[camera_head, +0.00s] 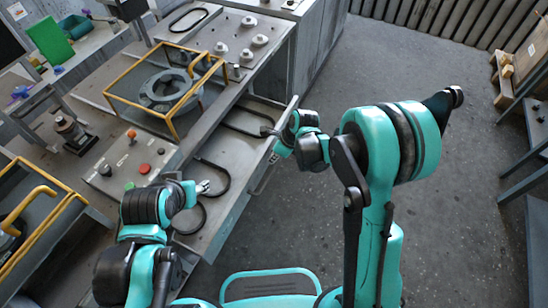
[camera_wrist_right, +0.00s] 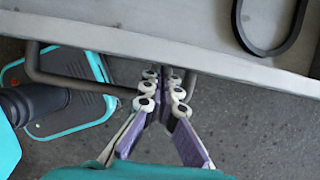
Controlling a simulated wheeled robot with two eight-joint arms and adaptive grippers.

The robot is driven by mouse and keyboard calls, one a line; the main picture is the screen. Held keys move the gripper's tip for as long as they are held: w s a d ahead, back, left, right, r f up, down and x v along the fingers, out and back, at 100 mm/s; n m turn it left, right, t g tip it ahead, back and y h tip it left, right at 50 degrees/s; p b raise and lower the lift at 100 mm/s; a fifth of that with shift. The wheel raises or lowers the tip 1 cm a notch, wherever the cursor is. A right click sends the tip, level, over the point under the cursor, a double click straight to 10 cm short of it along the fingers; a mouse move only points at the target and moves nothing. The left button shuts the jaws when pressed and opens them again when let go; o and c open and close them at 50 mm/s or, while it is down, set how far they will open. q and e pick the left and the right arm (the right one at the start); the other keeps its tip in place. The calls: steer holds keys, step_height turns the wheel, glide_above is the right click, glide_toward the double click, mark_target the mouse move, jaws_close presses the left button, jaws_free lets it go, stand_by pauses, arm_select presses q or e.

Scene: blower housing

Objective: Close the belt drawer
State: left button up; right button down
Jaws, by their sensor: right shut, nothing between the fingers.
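The belt drawer (camera_head: 236,152) is pulled out from the bench, a grey metal tray with black belts (camera_head: 216,180) in it. Its front wall (camera_wrist_right: 220,68) and bent bar handle (camera_wrist_right: 75,85) show in the right wrist view. My right gripper (camera_head: 270,131) is at the far part of the drawer's front. In the wrist view its fingertips (camera_wrist_right: 160,82) are shut with nothing between them, overlapping the handle in the picture; contact is unclear. My left gripper (camera_head: 203,187) is over the near part of the drawer, beside a belt; its opening is too small to tell.
A yellow-framed box (camera_head: 168,95) around a round housing stands on the bench behind the drawer. A control panel with buttons (camera_head: 128,160) is left of it. Open concrete floor (camera_head: 300,215) lies in front of the drawer. Shelving (camera_head: 535,170) stands far right.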

glide_above(227, 148)
steer(key=shift+s+d, duration=0.15)
steer(key=shift+d, duration=0.1)
arm_select(q)
steer(key=shift+d, duration=0.1)
arm_select(e)
steer(key=shift+a, duration=0.2)
arm_select(q)
steer(key=shift+r, duration=0.1)
arm_select(e)
steer(key=shift+r, duration=0.15)
